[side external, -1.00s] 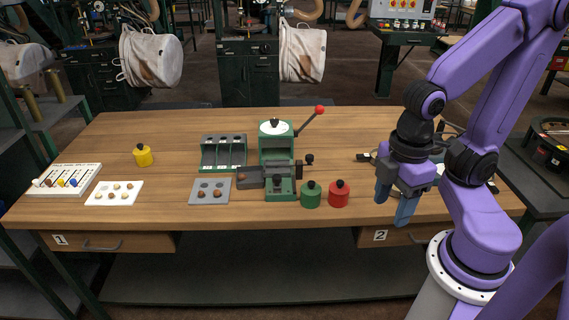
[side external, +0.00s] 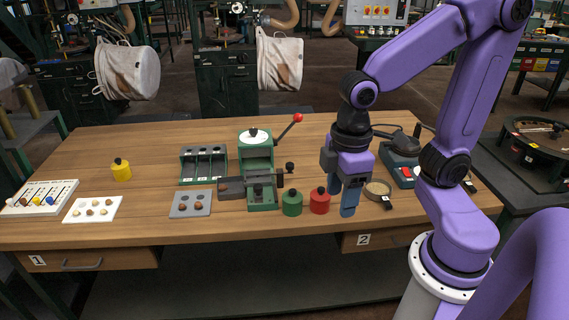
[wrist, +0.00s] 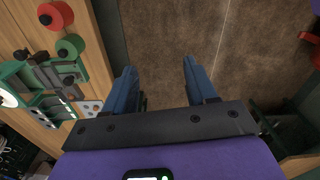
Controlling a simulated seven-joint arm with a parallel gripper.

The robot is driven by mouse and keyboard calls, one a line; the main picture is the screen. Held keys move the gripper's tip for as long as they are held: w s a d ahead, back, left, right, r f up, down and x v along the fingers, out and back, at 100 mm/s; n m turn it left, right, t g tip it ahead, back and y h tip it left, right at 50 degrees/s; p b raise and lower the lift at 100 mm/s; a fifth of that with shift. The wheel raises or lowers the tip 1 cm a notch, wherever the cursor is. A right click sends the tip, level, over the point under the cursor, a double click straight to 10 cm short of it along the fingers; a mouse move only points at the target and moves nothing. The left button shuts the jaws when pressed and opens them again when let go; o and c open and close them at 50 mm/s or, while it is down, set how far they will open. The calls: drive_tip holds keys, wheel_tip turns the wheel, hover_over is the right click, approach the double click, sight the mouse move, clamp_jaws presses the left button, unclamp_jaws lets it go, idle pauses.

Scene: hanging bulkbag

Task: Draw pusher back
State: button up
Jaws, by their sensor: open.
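A green press-like fixture (side external: 257,160) with a white dial on top and a red-knobbed lever stands mid-table. A dark grey slide block (side external: 236,187) runs across its front. A rod with a black knob (side external: 289,168) sticks out at its right; I cannot tell which part is the pusher. The fixture also shows at the left of the wrist view (wrist: 50,75). My gripper (side external: 341,203) is open and empty, pointing down right of the fixture, beside the red pot. In the wrist view, nothing lies between its blue fingers (wrist: 159,68) but floor below.
A green pot (side external: 292,203) and a red pot (side external: 319,201) stand between fixture and gripper. A grey tray (side external: 191,204), green bin (side external: 203,166) and yellow pot (side external: 121,171) are left. A round dish (side external: 377,189) and grey-blue device (side external: 400,165) are right.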

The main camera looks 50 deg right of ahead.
drive_tip(key=w+r+m, duration=0.1)
drive_tip(key=w+m, duration=0.2)
drive_tip(key=w, duration=0.8)
drive_tip(key=m, duration=0.8)
hover_over(290, 164)
wheel_tip(290, 164, down, 2)
wheel_tip(290, 164, down, 17)
drive_tip(key=shift+f, duration=0.1)
